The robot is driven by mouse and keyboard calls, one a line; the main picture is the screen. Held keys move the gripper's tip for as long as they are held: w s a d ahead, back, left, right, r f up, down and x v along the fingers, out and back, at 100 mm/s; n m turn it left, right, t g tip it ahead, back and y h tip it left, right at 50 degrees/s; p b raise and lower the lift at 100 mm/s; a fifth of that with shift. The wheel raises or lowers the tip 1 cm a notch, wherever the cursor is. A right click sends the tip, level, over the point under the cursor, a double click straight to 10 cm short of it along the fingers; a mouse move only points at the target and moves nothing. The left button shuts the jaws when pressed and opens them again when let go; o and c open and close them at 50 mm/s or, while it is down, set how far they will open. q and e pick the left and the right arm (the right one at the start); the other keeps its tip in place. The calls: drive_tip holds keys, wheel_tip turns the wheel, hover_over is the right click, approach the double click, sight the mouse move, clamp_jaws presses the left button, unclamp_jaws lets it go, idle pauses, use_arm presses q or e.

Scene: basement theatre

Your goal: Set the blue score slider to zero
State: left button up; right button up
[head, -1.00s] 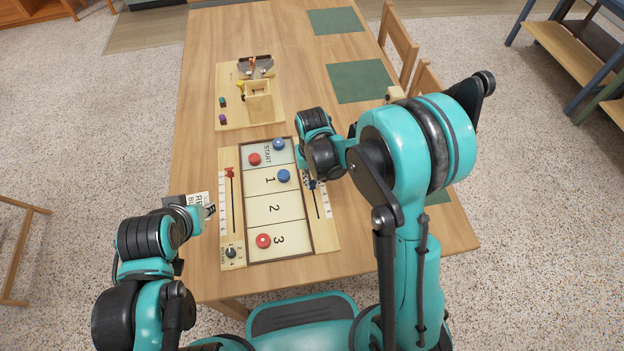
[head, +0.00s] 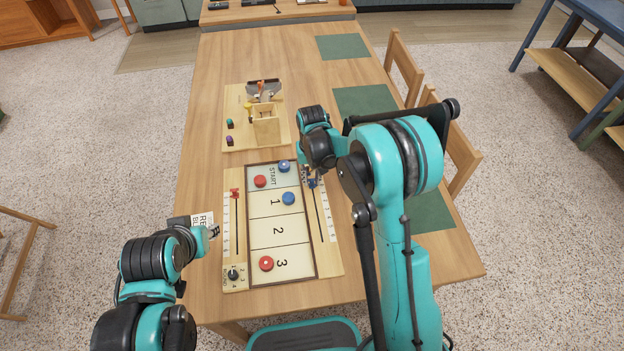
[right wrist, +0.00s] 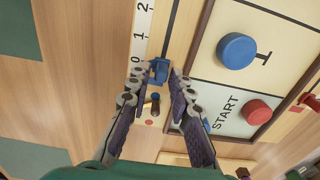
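The blue score slider (head: 312,183) sits on the slotted scale strip (head: 327,232) along the right side of the game board (head: 278,232). In the right wrist view the blue slider (right wrist: 160,70) is level with the printed 0. My right gripper (right wrist: 159,70) points down over it, one finger on each side, with narrow gaps; I see no firm clamp. In the head view my right gripper (head: 312,176) partly hides the slider. My left gripper (head: 214,232) is left of the board, apart from it; its finger opening is too small to tell.
Red pucks (head: 260,181) and blue pucks (head: 288,198) lie on the board. A red slider (head: 235,192) is on the left scale, with a black knob (head: 233,274) below. A wooden toy board (head: 240,135) stands beyond. Chairs (head: 460,150) line the right edge.

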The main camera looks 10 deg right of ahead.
wheel_tip(320, 180, up, 12)
idle(0.6)
idle(0.4)
drive_tip(key=s+d+r+t, duration=0.3)
drive_tip(key=s+d+r, duration=0.2)
drive_tip(key=s+r, duration=0.45)
drive_tip(key=s+d+f+t, duration=0.1)
drive_tip(key=s+f+t, duration=0.1)
drive_tip(key=s, duration=0.5)
drive_tip(key=s+d+f+t, duration=0.1)
drive_tip(key=s+t, duration=0.1)
drive_tip(key=s, duration=0.4)
drive_tip(key=shift+s+d+f, duration=0.35)
drive_tip(key=shift+s+d, duration=0.05)
idle(2.7)
